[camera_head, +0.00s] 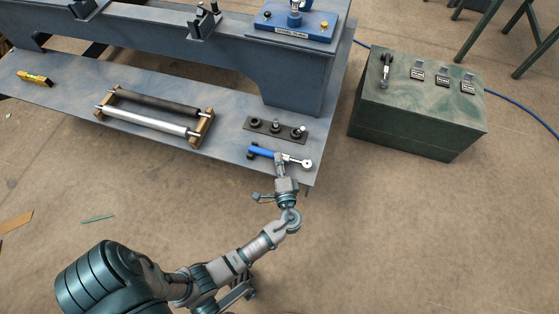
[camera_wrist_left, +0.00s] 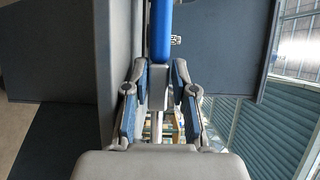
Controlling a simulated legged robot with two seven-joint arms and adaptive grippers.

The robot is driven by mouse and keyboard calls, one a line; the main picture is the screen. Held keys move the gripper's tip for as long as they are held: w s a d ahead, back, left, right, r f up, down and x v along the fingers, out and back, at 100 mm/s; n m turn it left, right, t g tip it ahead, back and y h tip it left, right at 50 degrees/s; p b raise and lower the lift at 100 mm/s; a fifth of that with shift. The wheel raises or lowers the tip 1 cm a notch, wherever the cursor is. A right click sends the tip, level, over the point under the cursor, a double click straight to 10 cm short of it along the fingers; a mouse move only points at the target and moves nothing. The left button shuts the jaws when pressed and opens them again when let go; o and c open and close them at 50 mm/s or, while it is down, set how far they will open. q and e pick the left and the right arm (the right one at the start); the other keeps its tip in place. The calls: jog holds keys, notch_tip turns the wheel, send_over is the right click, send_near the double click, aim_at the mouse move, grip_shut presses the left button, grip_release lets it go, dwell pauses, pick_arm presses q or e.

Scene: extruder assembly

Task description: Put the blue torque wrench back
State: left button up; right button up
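The torque wrench (camera_head: 263,152) has a blue handle and a silver shaft with a round head. It lies crosswise at the front right corner of the grey bench, over its top; I cannot tell whether it rests on it. My left gripper (camera_head: 280,160) meets it where blue turns to silver. In the left wrist view the blue handle (camera_wrist_left: 162,32) runs up from between the fingers. The left gripper (camera_wrist_left: 159,75) appears shut on the grey section below the handle, a fingertip on each side. The gripper hides part of the shaft. My right gripper is not in view.
A dark plate (camera_head: 266,127) with several round pieces lies just behind the wrench. A roller frame (camera_head: 155,110) and a yellow level (camera_head: 35,78) lie further left on the bench (camera_head: 225,105). A green cabinet (camera_head: 410,135) stands to the right, past a floor gap.

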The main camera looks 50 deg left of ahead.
pick_arm(q)
jog(key=shift+o, duration=1.4)
